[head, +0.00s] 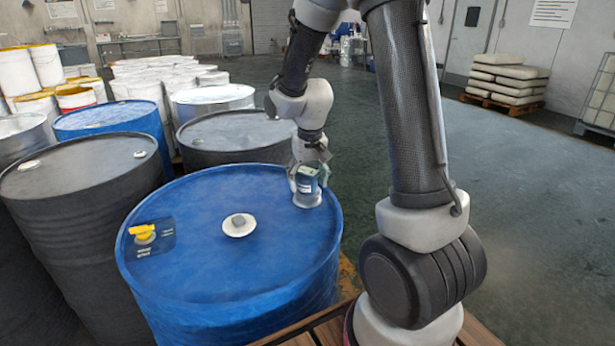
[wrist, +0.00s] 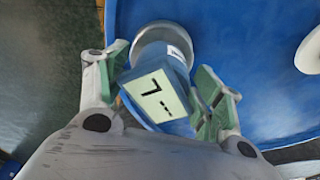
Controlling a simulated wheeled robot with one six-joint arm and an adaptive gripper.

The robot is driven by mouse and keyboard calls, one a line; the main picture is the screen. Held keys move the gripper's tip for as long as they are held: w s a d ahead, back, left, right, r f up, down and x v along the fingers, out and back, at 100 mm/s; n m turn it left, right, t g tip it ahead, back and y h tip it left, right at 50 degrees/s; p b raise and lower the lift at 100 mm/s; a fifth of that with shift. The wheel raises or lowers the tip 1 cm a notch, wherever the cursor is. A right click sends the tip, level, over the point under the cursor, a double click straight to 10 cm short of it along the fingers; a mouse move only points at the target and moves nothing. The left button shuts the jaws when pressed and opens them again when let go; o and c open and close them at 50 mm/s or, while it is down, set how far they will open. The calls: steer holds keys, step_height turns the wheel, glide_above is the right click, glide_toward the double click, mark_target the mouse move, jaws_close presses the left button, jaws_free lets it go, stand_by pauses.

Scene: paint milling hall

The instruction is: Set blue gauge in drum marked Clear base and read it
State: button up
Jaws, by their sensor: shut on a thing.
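The blue gauge (head: 307,181) is upright at the right side of the top of the blue drum (head: 210,272). My gripper (head: 308,178) is shut on it from above. In the wrist view, the gauge (wrist: 182,48) sits between the green-padded fingers of my gripper (wrist: 159,95). Its pale display shows a 7- or L-like mark and dashes. Its lower end meets a round grey flange (wrist: 165,36) at the drum top; I cannot tell how deep it sits. A dark label (head: 152,249) on the drum is too small to read.
A white-rimmed cap (head: 238,225) and a yellow fitting (head: 143,233) are on the same drum top. Dark drums (head: 80,165) and another blue drum (head: 110,118) stand close behind and left. Open floor (head: 530,190) lies to the right.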

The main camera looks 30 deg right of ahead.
steer(key=shift+f, duration=0.1)
steer(key=o, duration=1.4)
steer(key=shift+f, duration=0.1)
steer(key=r, duration=0.4)
steer(key=s+r, duration=0.1)
steer(key=r, duration=0.7)
steer(key=shift+s+a, duration=0.2)
steer(key=shift+s, duration=0.15)
